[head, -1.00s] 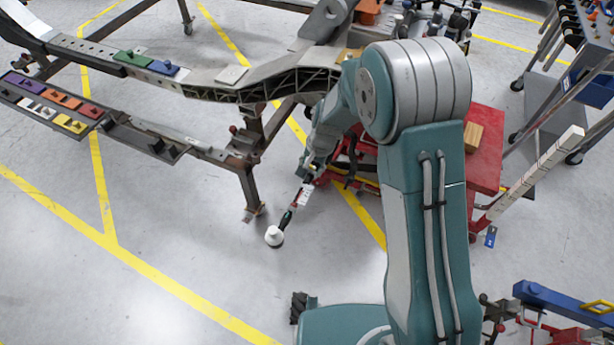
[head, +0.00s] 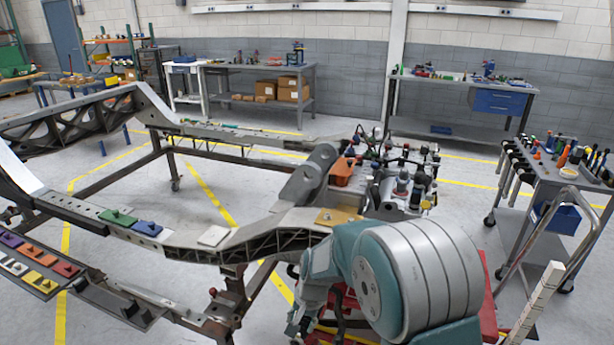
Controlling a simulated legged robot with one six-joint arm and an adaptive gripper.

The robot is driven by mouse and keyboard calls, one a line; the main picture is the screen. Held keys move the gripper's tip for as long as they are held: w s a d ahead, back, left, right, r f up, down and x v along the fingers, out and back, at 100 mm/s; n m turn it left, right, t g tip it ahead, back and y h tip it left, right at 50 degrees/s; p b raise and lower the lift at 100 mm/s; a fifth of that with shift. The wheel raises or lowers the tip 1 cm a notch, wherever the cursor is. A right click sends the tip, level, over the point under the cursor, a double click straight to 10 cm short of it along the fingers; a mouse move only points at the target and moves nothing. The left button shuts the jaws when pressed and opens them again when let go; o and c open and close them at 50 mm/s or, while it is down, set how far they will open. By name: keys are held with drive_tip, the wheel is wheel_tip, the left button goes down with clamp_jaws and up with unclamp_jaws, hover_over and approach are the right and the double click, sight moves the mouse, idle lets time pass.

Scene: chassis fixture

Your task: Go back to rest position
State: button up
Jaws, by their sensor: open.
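My arm shows at the lower right of the head view, with its large grey and teal shoulder joint (head: 420,280) in front of the red cart (head: 488,290). A further part of my arm (head: 305,315) hangs down to the left of it and is cut off by the bottom edge. My gripper is out of the picture below. The chassis frame (head: 275,235) stretches from the left across the middle, just beyond my arm. My arm hides part of the red cart.
Coloured blocks lie on the chassis rails, including a green block (head: 118,217) and a blue block (head: 147,228). A tool trolley (head: 520,195) stands at the right. Workbenches (head: 490,105) line the back wall. Bare floor (head: 210,195) shows between the frame rails.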

drive_tip(key=s+d+r+n+t, duration=0.1)
drive_tip(key=s+d+r, duration=0.35)
drive_tip(key=r, duration=0.45)
drive_tip(key=s+d+r+n+t, duration=0.15)
drive_tip(key=s+d+r, duration=0.3)
drive_tip(key=r, duration=0.45)
drive_tip(key=s+d+r+t+h, duration=0.1)
drive_tip(key=s+d+r, duration=0.1)
drive_tip(key=s+d, duration=0.2)
drive_tip(key=s+d+r+n+t+h, duration=0.1)
drive_tip(key=s+d+r+t, duration=0.1)
drive_tip(key=s, duration=0.8)
drive_tip(key=shift+s+d+r, duration=0.3)
drive_tip(key=shift+d+r, duration=0.4)
drive_tip(key=shift+d, duration=0.55)
